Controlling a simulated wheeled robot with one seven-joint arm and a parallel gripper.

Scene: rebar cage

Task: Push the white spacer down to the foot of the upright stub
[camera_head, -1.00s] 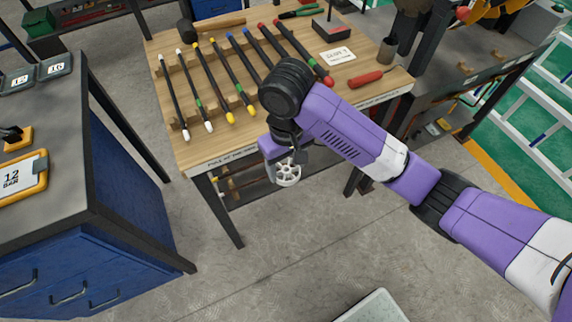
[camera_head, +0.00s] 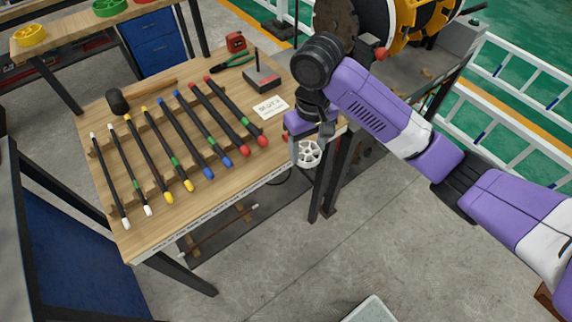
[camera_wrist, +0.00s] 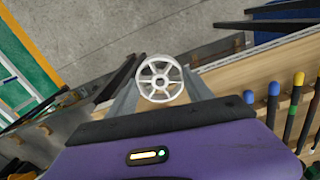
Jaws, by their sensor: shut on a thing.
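The white spacer (camera_head: 308,154), a spoked wheel, is held out in front of the workbench's right end in the head view. It also shows in the wrist view (camera_wrist: 160,80), between the two grey fingers. My gripper (camera_head: 307,140) is shut on the spacer. The upright stub (camera_head: 257,61) is a thin dark rod rising from a dark block (camera_head: 262,79) at the back right of the bench. The stub stands behind and left of my gripper, apart from the spacer.
Several bars with coloured ends (camera_head: 172,138) lie on wooden racks on the bench (camera_head: 150,235). A white card (camera_head: 270,107) lies in front of the block. Green-handled pliers (camera_head: 236,62), a red tape measure (camera_head: 235,41) and a mallet (camera_head: 118,101) lie along the back.

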